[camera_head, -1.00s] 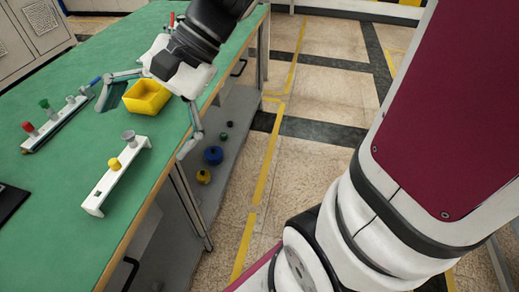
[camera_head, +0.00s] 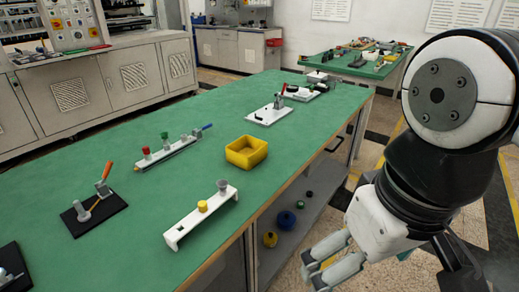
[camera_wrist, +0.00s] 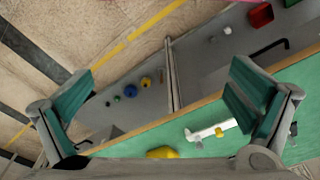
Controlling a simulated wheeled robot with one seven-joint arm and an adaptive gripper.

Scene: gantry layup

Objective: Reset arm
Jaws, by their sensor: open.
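My gripper (camera_head: 310,270) is at the lower right of the head view, beside the table's right edge and over the floor. The arm is folded at the right side of that view. In the wrist view my gripper (camera_wrist: 165,105) has its two green-padded fingers wide apart with nothing between them. The table edge and the lower shelf show beyond the fingers.
The green table (camera_head: 300,115) holds a yellow bin (camera_head: 247,152), a white rack (camera_head: 195,222) with a yellow and a grey knob, and a black plate (camera_head: 92,212) with a lever. Blue and yellow round items lie on the shelf (camera_head: 312,215) below.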

